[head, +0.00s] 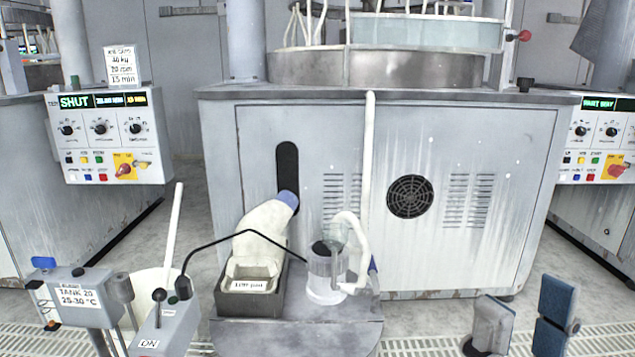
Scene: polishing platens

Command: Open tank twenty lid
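A grey box (82,297) labelled "TANK 20, 25-30 °C" stands at the lower left. Beside it is a pale, round-walled vessel (147,287) with a long white stick rising from it. The box and a grey switch box in front hide much of this vessel, and I cannot make out a lid on it. My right gripper (522,318) is at the lower right, far from the tank label. Its two fingers, with blue pads, stand apart with nothing between them. My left gripper is not in view.
The switch box (168,328) has a black lever and an "ON" label. A grey stand (290,335) holds a dark tray (235,303), a white bent-neck bottle (262,232) and a clear jug (324,280). A large polishing machine (470,215) stands behind.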

